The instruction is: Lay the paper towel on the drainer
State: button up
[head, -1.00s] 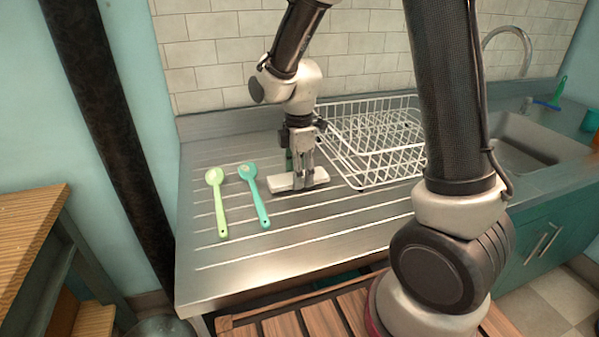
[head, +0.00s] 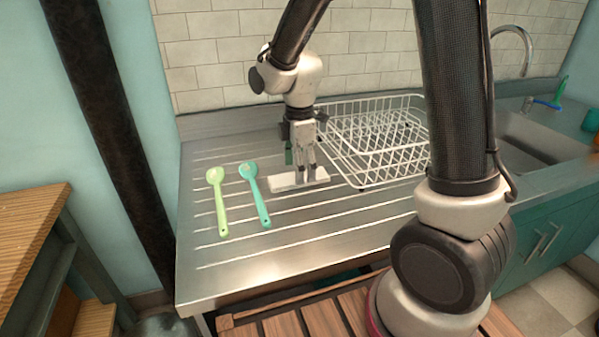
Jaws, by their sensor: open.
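A flat white piece that looks like the paper towel (head: 284,184) lies on the ridged metal drainer (head: 250,257), in front of the wire rack. My gripper (head: 305,178) points straight down just above the white piece, at its middle, with its fingers apart. The fingers cover part of the white piece. Whether the fingertips touch it I cannot tell.
A light green spoon (head: 219,203) and a teal spoon (head: 256,195) lie left of the white piece. A white wire rack (head: 385,165) stands close on the right. Something dark green (head: 289,154) shows partly behind my gripper. The drainer's front is clear.

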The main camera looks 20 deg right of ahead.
notch_tip(320, 180, up, 10)
jog(key=s+d+r+m+t, duration=0.2)
jog(key=s+d+r+m, duration=0.1)
jog(key=s+d+m, duration=0.4)
jog(key=s+d+r+m+t, duration=0.2)
jog(key=s+d+r+m, duration=0.2)
jog(key=s+d+m, duration=0.3)
jog(key=s+m, duration=0.4)
jog(key=s, duration=0.2)
jog(key=shift+d+r, duration=0.15)
jog(key=shift+d, duration=0.2)
jog(key=shift+s+d, duration=0.1)
jog(key=shift+s, duration=0.05)
